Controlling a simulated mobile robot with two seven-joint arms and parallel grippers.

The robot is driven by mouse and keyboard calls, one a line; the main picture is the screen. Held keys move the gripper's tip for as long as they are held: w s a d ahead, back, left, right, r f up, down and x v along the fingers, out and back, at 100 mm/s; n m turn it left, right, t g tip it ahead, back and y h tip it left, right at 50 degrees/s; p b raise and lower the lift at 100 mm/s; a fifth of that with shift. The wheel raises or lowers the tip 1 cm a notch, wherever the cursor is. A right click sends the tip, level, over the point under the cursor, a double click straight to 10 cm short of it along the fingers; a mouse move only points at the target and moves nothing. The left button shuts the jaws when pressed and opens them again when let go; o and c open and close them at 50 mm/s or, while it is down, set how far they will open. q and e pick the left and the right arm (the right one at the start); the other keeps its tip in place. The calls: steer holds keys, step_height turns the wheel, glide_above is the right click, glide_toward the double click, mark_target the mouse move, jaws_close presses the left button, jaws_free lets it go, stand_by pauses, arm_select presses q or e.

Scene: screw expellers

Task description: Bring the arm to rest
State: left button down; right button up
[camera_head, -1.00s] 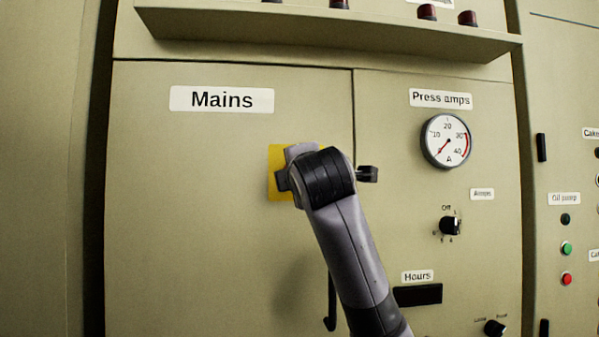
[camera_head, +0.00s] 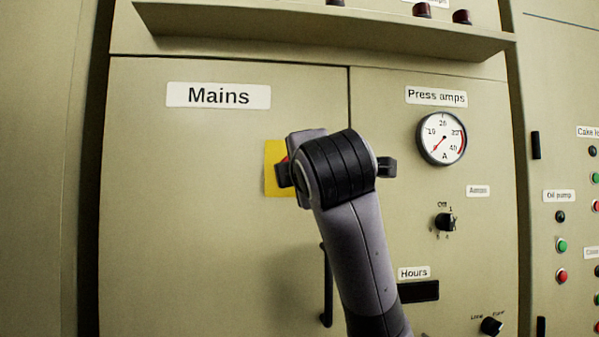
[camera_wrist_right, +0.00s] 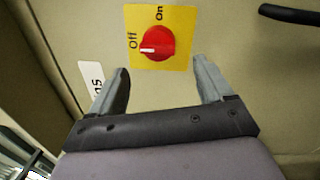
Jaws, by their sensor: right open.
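My right arm comes in from the bottom of the head view, its wrist in front of the Mains cabinet door (camera_head: 180,230). The right gripper is mostly hidden behind the wrist there. In the right wrist view the right gripper (camera_wrist_right: 161,68) is open and empty, its two fingers apart. Beyond the fingertips is a red rotary knob (camera_wrist_right: 160,42) on a yellow plate (camera_wrist_right: 185,20) marked Off and On. The knob's white mark points left, by Off. The fingers appear clear of the knob. The yellow plate (camera_head: 272,182) is partly covered in the head view. My left gripper is not seen.
A shelf ledge (camera_head: 320,30) juts out above the panel. A black door handle (camera_head: 326,290) stands left of my arm. A Press amps gauge (camera_head: 442,138) and a black selector knob (camera_head: 445,222) are to the right.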

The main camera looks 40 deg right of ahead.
steer(key=shift+w, duration=0.1)
stand_by(0.4)
steer(key=w+a+f+m+g+y, duration=0.1)
steer(key=w+a+f+g+y, duration=0.15)
steer(key=f, duration=1.15)
steer(key=w+a+f+g+y, duration=0.1)
steer(key=w+a+f+y, duration=0.25)
steer(key=f, duration=0.95)
steer(key=s+a+f+m+g+y, duration=0.15)
steer(key=s+f, duration=0.25)
steer(key=f, duration=0.4)
steer(key=s+a+f+m+g, duration=0.2)
steer(key=s+f, duration=0.2)
steer(key=f, duration=0.5)
steer(key=s+a+f+m+g+y, duration=0.1)
steer(key=s+f+m, duration=0.15)
steer(key=f, duration=0.55)
steer(key=s+a+f+m+g+y, duration=0.1)
steer(key=s+f+m+g, duration=0.15)
steer(key=s+f, duration=0.55)
steer(key=s+a+f+m+g, duration=0.1)
steer(key=s+f+m+g, duration=0.15)
steer(key=s, duration=0.85)
steer(key=w+a+f+t+y+p, duration=0.2)
steer(key=w+a+f+t, duration=0.1)
steer(key=w+f+t, duration=0.3)
steer(key=shift+f+t+p, duration=0.4)
steer(key=shift+f+t, duration=0.2)
